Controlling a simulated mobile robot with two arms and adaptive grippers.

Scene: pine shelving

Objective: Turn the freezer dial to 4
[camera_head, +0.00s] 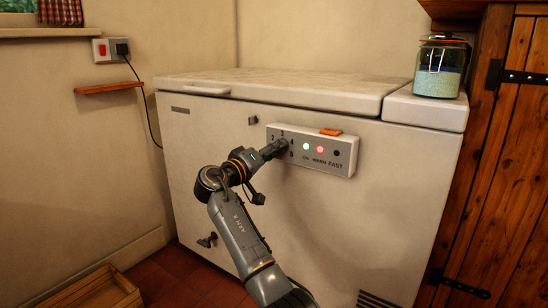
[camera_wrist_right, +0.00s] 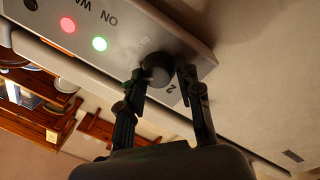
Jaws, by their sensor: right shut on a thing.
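The white chest freezer (camera_head: 330,215) stands against the wall with its lid closed. Its grey control panel (camera_head: 345,155) sits on the front and also shows upside down in the right wrist view (camera_wrist_right: 185,30). The dark round dial (camera_wrist_right: 155,70) is at the panel's numbered end. My right gripper (camera_head: 279,149) is at the dial, with its two fingers on either side of it in the right wrist view (camera_wrist_right: 163,85), shut on it. Numbers 2, 3 and 4 show around the dial in the head view. The dial's pointer cannot be made out. My left gripper is not in view.
A green light (camera_head: 306,146) and a red light (camera_head: 319,149) glow on the panel, with an orange piece (camera_head: 330,132) on top. A glass jar (camera_head: 440,68) stands at the freezer's right end. A wooden crate (camera_head: 125,291) is on the floor at lower left.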

